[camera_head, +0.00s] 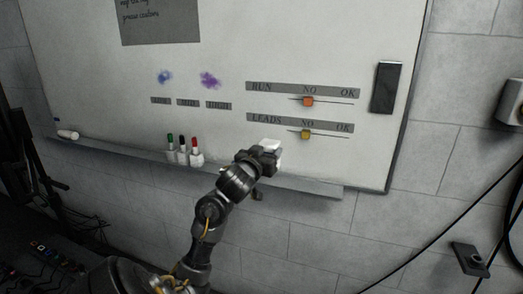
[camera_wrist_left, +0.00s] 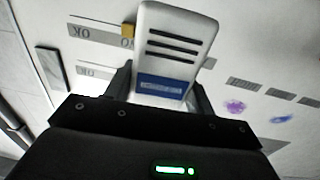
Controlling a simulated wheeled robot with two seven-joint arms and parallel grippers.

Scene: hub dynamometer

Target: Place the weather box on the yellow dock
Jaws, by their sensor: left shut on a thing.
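The weather box, white with dark vent slots and a blue label, is in my left gripper (camera_head: 265,158). In the wrist view the box (camera_wrist_left: 176,45) stands up between the two fingers (camera_wrist_left: 162,95), which are shut on it. In the head view only a white part of the box (camera_head: 271,144) shows past the gripper, in front of the whiteboard's lower edge. I see no clear yellow dock; the one yellow thing is a small slider knob (camera_head: 305,134) on the LEADS scale, also in the wrist view (camera_wrist_left: 128,30). My right gripper is not in view.
A whiteboard (camera_head: 110,105) fills the wall, with a tray ledge (camera_head: 310,187) below it. Red, black and green markers (camera_head: 183,152) stand on the ledge. An orange knob (camera_head: 308,101) sits on the RUN scale. A black eraser-like block (camera_head: 386,88) and dark cables are at right.

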